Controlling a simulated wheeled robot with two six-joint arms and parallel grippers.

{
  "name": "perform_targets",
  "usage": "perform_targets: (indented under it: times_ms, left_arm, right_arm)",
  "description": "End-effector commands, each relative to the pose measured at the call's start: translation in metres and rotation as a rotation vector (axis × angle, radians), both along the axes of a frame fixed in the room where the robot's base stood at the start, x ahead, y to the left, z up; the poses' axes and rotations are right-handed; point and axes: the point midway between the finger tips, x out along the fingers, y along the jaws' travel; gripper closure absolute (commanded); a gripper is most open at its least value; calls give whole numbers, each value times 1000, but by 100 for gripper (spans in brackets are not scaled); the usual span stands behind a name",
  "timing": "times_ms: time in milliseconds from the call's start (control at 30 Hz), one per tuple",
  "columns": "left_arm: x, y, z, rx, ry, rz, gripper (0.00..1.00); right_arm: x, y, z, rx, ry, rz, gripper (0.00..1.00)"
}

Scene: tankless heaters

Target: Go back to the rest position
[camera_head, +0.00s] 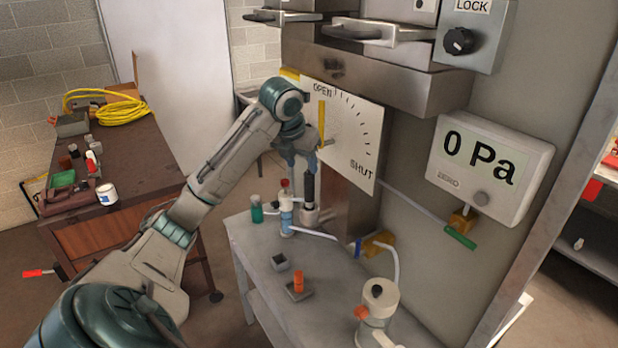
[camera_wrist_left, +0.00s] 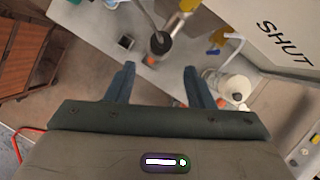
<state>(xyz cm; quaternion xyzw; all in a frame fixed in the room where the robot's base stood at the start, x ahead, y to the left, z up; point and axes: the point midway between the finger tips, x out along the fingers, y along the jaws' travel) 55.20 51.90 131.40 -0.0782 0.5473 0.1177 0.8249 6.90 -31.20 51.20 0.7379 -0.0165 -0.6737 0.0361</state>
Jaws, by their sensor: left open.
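My left arm reaches in from the lower left in the head view. Its gripper (camera_head: 303,158) is by the OPEN/SHUT dial plate (camera_head: 352,135), above the grey bench (camera_head: 250,245). In the left wrist view the two fingers of this gripper (camera_wrist_left: 159,88) stand apart with nothing between them. A black-topped upright cylinder (camera_wrist_left: 160,43) shows beyond the fingertips; it is also below the gripper in the head view (camera_head: 309,188). My right gripper is not in view.
A yellow pointer (camera_head: 321,124) is on the dial plate, near OPEN. A pressure display (camera_head: 487,165) reads 0 Pa. A white pump-like vessel (camera_head: 378,308) stands at the bench front. A brown workbench (camera_head: 140,165) with yellow hose (camera_head: 120,108) stands left; floor shows between the benches.

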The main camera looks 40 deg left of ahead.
Motion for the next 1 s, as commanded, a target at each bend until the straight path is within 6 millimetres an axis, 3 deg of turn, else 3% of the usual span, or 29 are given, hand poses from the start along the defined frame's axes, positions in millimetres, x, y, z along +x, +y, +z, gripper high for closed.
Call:
perform_targets:
  times_ms: [133,400,767,867,1000]
  left_arm:
    - [-4,3,10,-1,1,6,52]
    - [-4,3,11,-1,1,7,52]
    - [-4,2,9,-3,1,12,52]
    - [-3,-7,-9,-24,2,59,52]
    - [-8,-39,-65,-105,-2,247,52]
  right_arm:
    - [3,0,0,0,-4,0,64]
    - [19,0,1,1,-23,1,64]
    - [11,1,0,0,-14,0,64]
    - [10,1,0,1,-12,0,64]
    - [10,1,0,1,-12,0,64]
